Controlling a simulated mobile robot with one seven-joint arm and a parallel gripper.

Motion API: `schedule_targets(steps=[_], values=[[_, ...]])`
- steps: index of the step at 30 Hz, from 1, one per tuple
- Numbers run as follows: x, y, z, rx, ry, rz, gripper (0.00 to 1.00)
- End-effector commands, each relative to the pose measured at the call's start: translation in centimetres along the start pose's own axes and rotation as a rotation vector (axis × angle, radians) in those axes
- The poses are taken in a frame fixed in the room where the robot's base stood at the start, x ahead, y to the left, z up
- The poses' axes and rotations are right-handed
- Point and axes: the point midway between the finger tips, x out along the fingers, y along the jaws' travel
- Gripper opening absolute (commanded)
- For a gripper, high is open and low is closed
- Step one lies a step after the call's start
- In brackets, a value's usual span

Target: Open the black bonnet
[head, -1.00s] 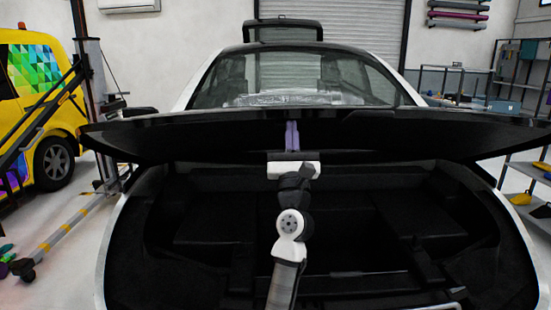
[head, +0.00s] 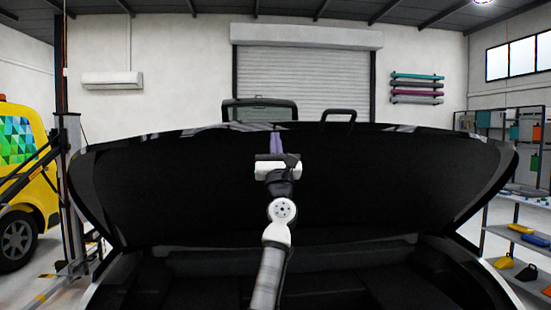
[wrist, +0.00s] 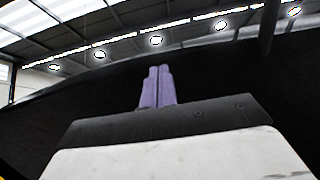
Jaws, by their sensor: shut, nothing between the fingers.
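The black bonnet (head: 370,185) is raised and tilted up in the head view, its dark underside facing me. Its front edge hides most of the windscreen. In the wrist view the bonnet's dark underside (wrist: 60,115) spans the picture. My gripper (head: 276,142) is at the upper middle of the bonnet's underside, near its front edge. In the wrist view its purple fingers (wrist: 157,88) are together with nothing between them, in front of the underside. I cannot tell for sure whether the fingertips touch it. The compartment (head: 190,265) below is open and dark inside.
A yellow van (head: 25,190) and a dark lift post (head: 65,170) stand at the left. Shelves (head: 515,235) with small coloured tools stand at the right. A black handle-shaped item (head: 338,115) shows above the bonnet's edge. A roller shutter (head: 330,85) is behind.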

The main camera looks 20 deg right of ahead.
Motion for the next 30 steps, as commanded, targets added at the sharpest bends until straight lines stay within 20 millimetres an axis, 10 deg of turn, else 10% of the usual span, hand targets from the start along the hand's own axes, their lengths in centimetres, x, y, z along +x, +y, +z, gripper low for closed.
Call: schedule_targets(steps=[30], values=[[-0.6,0.8,-1.6,0.0,0.002,-0.001,0.0]])
